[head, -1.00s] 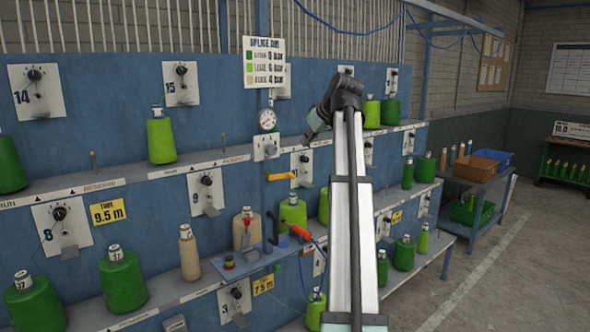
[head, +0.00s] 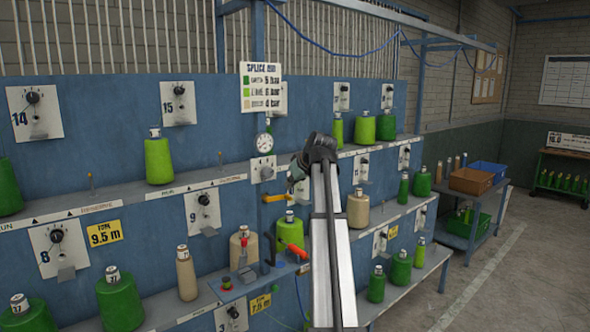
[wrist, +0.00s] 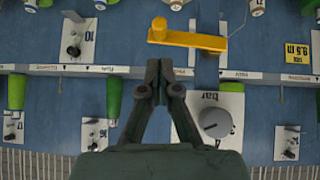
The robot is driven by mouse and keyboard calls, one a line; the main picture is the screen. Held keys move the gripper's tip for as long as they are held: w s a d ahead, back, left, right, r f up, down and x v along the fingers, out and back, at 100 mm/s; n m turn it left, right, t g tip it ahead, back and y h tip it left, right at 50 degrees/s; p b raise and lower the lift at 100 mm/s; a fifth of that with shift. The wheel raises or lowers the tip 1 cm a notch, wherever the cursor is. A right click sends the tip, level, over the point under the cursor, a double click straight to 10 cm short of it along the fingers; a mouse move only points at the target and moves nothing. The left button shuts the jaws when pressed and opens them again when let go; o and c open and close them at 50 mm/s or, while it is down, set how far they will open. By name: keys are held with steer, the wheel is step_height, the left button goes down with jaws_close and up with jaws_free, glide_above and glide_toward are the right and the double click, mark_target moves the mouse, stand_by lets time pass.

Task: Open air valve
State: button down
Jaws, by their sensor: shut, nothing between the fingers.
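The yellow valve lever (head: 276,198) sticks out of the blue panel below the round pressure gauge (head: 264,143) in the head view. It lies level there. The lever also shows near the top of the wrist view (wrist: 190,39), which appears upside down. My gripper (wrist: 162,75) is shut and empty, its fingertips just short of the lever in that picture, with a visible gap between them. In the head view my gripper (head: 294,182) is just above and right of the lever, its fingertips small and partly unclear. A white knob plate (head: 263,170) sits above the lever.
Shelves with green and beige yarn cones (head: 159,158) flank the lever. A green cone (head: 290,230) stands just below it. A red-handled fitting (head: 298,252) and a small console (head: 228,284) are lower down. The floor at the right is open.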

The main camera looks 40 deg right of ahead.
steer(key=shift+s+d+f+p, duration=0.1)
steer(key=shift+f+p, duration=0.25)
steer(key=shift+f, duration=0.9)
steer(key=shift+f, duration=0.1)
